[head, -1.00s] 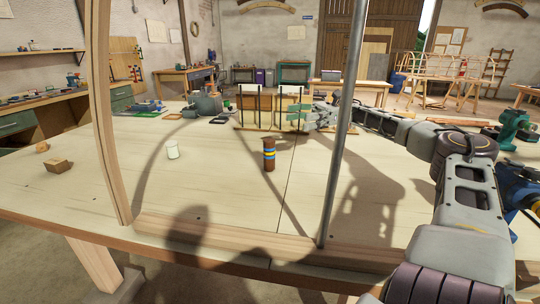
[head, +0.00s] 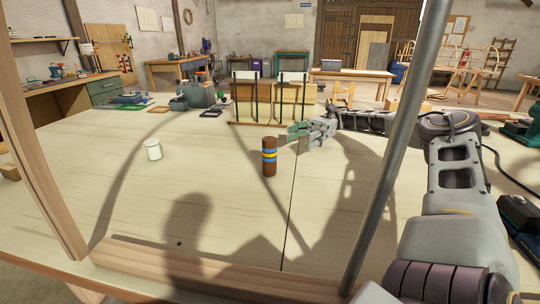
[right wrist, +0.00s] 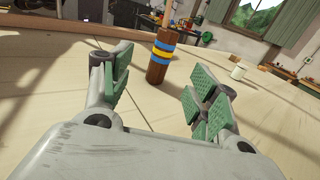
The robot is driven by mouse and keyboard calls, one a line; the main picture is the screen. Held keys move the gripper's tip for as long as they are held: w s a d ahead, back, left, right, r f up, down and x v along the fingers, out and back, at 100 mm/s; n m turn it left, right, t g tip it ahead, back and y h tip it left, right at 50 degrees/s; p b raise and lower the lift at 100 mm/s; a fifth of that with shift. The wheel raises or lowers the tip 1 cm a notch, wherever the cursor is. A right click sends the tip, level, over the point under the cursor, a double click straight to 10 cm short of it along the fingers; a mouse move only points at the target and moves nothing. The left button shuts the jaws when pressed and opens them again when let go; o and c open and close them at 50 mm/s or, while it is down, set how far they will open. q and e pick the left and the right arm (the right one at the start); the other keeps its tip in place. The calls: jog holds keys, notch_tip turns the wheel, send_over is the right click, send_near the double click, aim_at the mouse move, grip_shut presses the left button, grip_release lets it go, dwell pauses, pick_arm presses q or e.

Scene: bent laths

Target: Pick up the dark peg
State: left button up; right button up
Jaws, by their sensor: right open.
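The dark peg (head: 269,164) is a brown cylinder with blue and yellow bands. It stands upright on the pale wooden table near the middle of the head view. My right gripper (head: 298,131) is open just beyond the peg and to its right, its green pads facing left. In the right wrist view the peg (right wrist: 158,72) stands ahead, seen between the open fingers (right wrist: 160,84) and nearer the left one. It appears apart from both pads. My left gripper is not in view.
A small white jar (head: 153,150) stands left of the peg. A wooden lath (head: 42,130) and a metal rod (head: 398,160) rise in the foreground, with a wooden bar (head: 190,270) along the front edge. A rack with two panels (head: 250,100) stands behind. The tabletop around the peg is clear.

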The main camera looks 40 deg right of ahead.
aim_at(269, 157)
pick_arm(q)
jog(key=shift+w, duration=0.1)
pick_arm(e)
jog(key=shift+f, duration=0.1)
jog(key=shift+a, duration=0.15)
jog(key=shift+a, duration=0.45)
jog(key=shift+s+a+p, duration=0.15)
jog(key=shift+a+p, duration=0.2)
jog(key=shift+a, duration=0.85)
jog(key=shift+s+a, duration=0.1)
jog(key=shift+a, duration=0.95)
jog(key=shift+a+p, duration=0.4)
jog(key=shift+a, duration=1.05)
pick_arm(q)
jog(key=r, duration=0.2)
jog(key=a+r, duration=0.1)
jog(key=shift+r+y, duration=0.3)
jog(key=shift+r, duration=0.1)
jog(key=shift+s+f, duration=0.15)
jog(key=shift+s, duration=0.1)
